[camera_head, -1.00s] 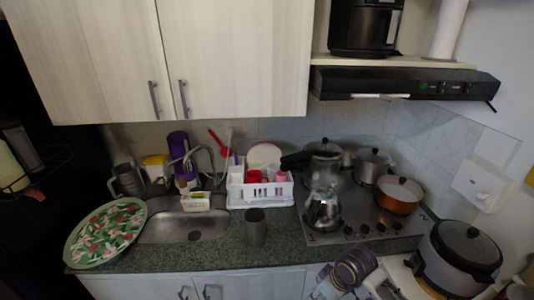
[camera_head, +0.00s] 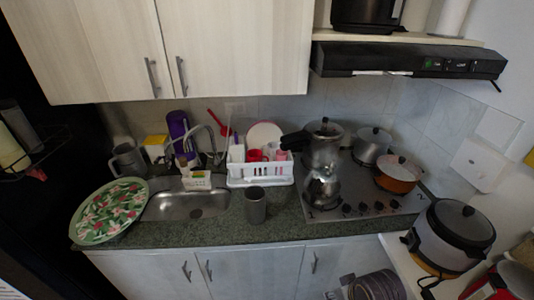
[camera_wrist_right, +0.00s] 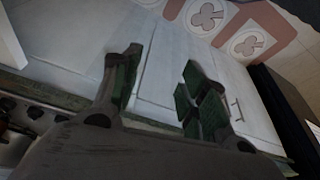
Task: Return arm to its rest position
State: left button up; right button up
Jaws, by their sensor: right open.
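My right arm (camera_head: 375,286) shows only at the bottom edge of the head view, low in front of the counter and right of centre. My right gripper (camera_wrist_right: 160,78) fills much of the right wrist view. Its fingers stand apart with green pads, and nothing is between them. White cabinet doors (camera_wrist_right: 165,62) lie beyond the fingers, and no contact with them shows. The right gripper's fingers cannot be made out in the head view. My left arm and gripper are not in view.
The dark counter (camera_head: 180,236) holds a floral tray (camera_head: 108,210), a grey cup (camera_head: 255,205), a white dish rack (camera_head: 262,174) and a stove (camera_head: 352,200) with pots. A rice cooker (camera_head: 452,237) stands at the right. Space in front of the lower cabinets looks free.

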jog(key=s+d+f+g+b, duration=0.1)
jog(key=s+f, duration=0.1)
jog(key=f, duration=1.6)
jog(key=s+d+f+b, duration=0.1)
jog(key=s+f, duration=0.2)
jog(key=f, duration=1.5)
jog(key=s+d+f+b, duration=0.1)
jog(key=s+d+f, duration=0.1)
jog(key=s+f, duration=0.8)
jog(key=s+d+f+g+b, duration=0.1)
jog(key=s+d+f, duration=0.1)
jog(key=s+f, duration=0.8)
jog(key=shift+s+f+m+g+h, duration=0.3)
jog(key=shift+s+h, duration=0.1)
jog(key=shift+s, duration=0.5)
